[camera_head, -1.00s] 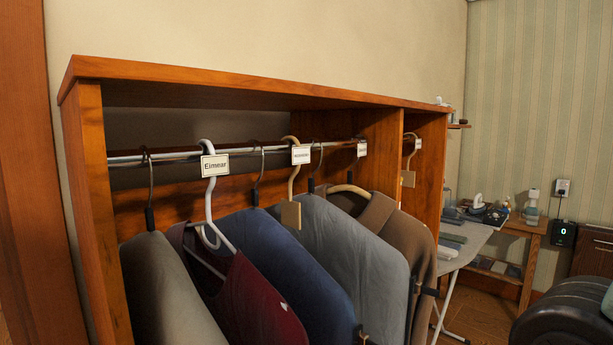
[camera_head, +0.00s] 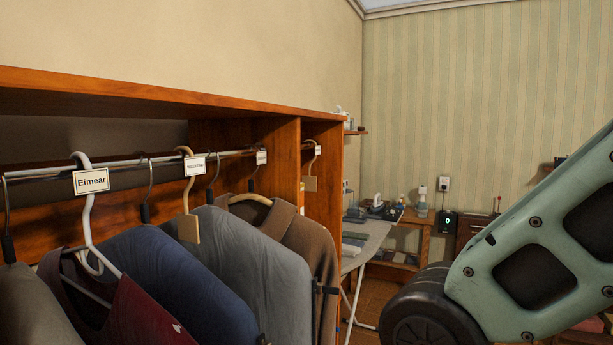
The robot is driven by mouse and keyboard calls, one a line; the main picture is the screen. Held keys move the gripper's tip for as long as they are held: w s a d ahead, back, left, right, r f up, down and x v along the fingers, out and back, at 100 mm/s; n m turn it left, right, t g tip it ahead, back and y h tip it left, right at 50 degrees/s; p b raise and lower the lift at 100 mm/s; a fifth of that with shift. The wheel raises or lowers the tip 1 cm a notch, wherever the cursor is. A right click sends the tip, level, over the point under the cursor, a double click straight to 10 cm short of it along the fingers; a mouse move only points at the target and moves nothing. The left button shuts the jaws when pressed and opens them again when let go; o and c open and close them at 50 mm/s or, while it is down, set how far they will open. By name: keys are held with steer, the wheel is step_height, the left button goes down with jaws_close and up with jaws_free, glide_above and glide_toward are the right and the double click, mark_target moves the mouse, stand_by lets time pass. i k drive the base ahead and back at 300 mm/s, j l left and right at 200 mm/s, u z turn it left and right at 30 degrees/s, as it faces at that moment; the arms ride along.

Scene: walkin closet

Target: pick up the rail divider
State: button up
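Several rail dividers with name tags sit on the metal rail (camera_head: 128,161) of the wooden wardrobe. Farther along are a second white tag (camera_head: 195,166), too small to read surely, a third tag (camera_head: 261,157), and one in the far compartment (camera_head: 318,150). Which of them is the task's rail divider I cannot tell. My gripper is outside the view; only a green link of my arm shows at the right.
Clothes hang close together below the rail: a maroon garment (camera_head: 135,318), a blue one (camera_head: 190,275), a grey one (camera_head: 255,260) and a brown one (camera_head: 315,245). The wardrobe top (camera_head: 150,92) overhangs the rail. An ironing board (camera_head: 372,240) and a small wooden table (camera_head: 422,237) stand beyond.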

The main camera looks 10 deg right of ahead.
mark_target(312, 182)
steer(key=i+l, duration=0.85)
